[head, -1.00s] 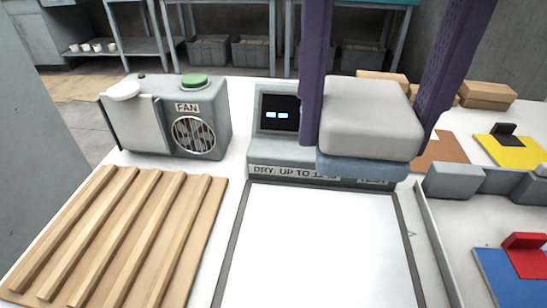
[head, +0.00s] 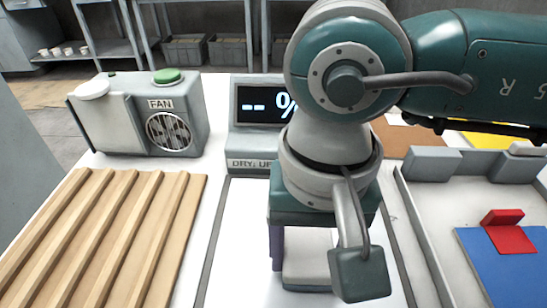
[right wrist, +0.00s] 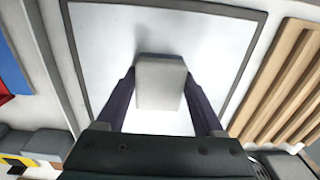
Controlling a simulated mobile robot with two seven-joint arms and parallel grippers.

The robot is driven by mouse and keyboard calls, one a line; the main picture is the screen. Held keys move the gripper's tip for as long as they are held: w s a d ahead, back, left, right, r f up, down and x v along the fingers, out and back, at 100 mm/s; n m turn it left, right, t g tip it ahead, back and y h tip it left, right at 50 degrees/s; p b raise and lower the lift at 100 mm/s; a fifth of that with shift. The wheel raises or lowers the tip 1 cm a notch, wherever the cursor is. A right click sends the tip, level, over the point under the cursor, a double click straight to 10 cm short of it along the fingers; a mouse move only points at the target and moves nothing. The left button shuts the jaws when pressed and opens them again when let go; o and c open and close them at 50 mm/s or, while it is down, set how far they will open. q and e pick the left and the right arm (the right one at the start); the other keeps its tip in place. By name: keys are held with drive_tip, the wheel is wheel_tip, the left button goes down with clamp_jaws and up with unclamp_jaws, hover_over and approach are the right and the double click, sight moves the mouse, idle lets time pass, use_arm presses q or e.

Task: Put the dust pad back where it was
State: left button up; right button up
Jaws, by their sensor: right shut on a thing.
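The pale grey block between my right fingers (head: 307,256) looks like the dust pad. My right gripper (right wrist: 160,95) is shut on it, with one purple finger on each side. The pad shows whole from above in the right wrist view (right wrist: 160,82), over the white panel with a grey frame (head: 250,225). I cannot tell whether it touches the panel. In the head view my right wrist and gripper body hide much of the pad and part of the display unit (head: 258,105). My left gripper is not in view.
A slatted wooden rack (head: 100,235) lies at left, with a grey fan box (head: 140,115) behind it. At right, a walled grey tray (head: 425,215) holds a blue square (head: 485,260) with a red bracket (head: 505,230). Brown and yellow squares lie behind the tray.

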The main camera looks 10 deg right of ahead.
sight(309, 252)
drive_tip(key=shift+f, duration=0.2)
drive_tip(key=shift+f+b, duration=0.15)
drive_tip(key=shift+b, duration=0.15)
drive_tip(key=o, duration=1.2)
wheel_tip(309, 252, up, 13)
drive_tip(key=shift+f+p, duration=0.2)
drive_tip(key=shift+p, duration=0.35)
